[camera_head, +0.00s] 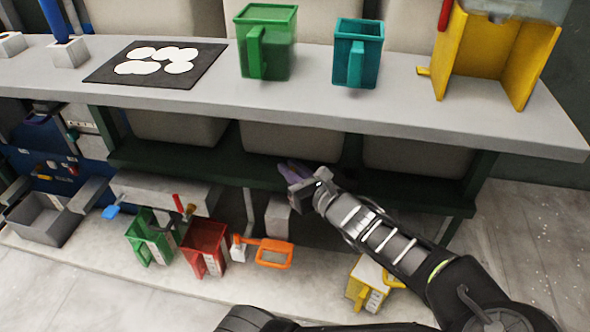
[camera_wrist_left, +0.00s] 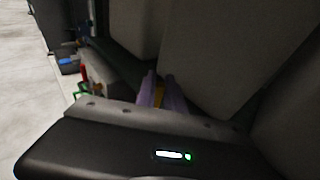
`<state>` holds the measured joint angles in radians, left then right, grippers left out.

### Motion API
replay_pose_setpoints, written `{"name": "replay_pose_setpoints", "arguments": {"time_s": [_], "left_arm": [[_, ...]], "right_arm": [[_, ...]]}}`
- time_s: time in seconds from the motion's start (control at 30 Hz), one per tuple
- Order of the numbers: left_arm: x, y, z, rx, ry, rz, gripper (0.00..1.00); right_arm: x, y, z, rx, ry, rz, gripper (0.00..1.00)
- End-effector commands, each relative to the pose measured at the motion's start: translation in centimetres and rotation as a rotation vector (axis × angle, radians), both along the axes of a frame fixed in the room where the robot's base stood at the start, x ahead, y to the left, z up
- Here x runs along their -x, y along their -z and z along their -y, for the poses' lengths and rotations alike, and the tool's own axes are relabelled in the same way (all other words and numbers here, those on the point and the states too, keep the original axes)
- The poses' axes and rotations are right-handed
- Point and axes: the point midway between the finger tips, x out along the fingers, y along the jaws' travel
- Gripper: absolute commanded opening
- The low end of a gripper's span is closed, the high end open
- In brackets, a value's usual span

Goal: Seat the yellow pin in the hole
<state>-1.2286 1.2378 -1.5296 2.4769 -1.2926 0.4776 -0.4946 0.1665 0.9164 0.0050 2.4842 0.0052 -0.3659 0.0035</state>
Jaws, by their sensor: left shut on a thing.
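My left gripper (camera_head: 290,172) has purple fingers and is in front of the bench's underside, below the grey worktop. In the left wrist view the purple fingers (camera_wrist_left: 162,92) are shut on a small yellow piece, which looks like the yellow pin (camera_wrist_left: 159,96). Only a bit of the pin shows between the fingers; its ends are hidden. In the head view the pin cannot be made out. I cannot pick out the hole in either view. My right gripper is not in view.
On the grey worktop (camera_head: 310,105) stand a green container (camera_head: 267,45), a teal container (camera_head: 358,53), a yellow press frame (camera_head: 517,65) and a black mat (camera_head: 105,68) with white discs. Red (camera_head: 205,245), green and yellow (camera_head: 362,285) containers stand low down. The worktop's front edge is above the gripper.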

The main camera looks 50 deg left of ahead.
Motion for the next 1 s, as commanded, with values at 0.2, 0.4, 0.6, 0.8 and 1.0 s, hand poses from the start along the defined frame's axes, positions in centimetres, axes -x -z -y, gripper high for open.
{"name": "replay_pose_setpoints", "arguments": {"time_s": [0.2,0.4,0.6,0.8,1.0], "left_arm": [[-2.1,2.6,1.5,0.003,0.098,-0.004,0.00],[-6.4,5.7,5.3,0.012,0.303,0.001,0.00],[-13.6,5.7,13.3,0.015,0.651,0.019,0.00],[-19.3,0.1,21.7,0.006,0.955,0.021,0.00],[-21.1,-4.5,25.8,0.002,1.093,0.011,0.00]], "right_arm": [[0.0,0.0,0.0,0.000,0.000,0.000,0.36],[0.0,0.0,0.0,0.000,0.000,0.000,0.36],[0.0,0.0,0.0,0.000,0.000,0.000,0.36],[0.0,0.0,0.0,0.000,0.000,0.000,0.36],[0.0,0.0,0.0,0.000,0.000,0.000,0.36]]}}
